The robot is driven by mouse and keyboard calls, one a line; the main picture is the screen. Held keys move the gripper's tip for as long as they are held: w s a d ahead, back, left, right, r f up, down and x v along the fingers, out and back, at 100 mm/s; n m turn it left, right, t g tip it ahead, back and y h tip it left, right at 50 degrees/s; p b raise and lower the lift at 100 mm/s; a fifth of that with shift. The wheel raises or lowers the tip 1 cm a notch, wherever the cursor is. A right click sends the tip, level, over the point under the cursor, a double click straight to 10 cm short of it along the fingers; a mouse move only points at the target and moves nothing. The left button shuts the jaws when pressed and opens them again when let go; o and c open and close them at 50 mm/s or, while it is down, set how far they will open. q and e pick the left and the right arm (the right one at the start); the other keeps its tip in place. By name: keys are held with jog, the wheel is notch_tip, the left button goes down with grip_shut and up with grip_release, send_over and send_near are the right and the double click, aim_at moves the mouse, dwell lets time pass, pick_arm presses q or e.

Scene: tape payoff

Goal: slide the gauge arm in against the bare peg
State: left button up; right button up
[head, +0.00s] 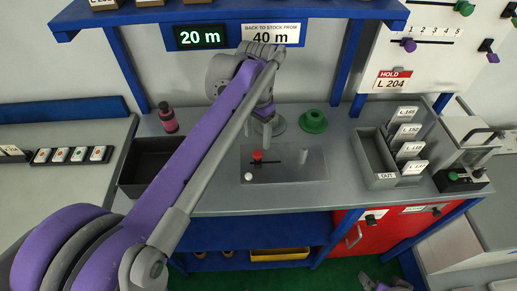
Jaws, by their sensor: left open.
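A grey plate (315,172) lies on the bench, with a dark slot across it. A red knob (257,155), which looks like the gauge arm's handle, stands at the slot's left part. A bare grey peg (302,157) stands upright to its right, with a clear gap between them. A small white knob (248,177) is at the plate's front left. My left gripper (267,136) is open and empty, pointing down just behind and above the red knob. A purple and grey part of mine, seemingly the right gripper (387,285), shows at the bottom edge; its jaws are unclear.
A grey disc (277,125) and a green flanged piece (313,121) stand behind the plate. A dark tray (145,165) and a dark red bottle (168,118) are at left. A divided grey rack (373,160) with labelled cards stands at right. The bench front is clear.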

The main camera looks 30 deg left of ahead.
aim_at(258, 153)
pick_arm(q)
notch_tip(258, 153, down, 7)
jog(key=shift+r, duration=0.2)
grip_shut()
dwell(0.4)
jog(key=shift+w, duration=0.1)
dwell(1.0)
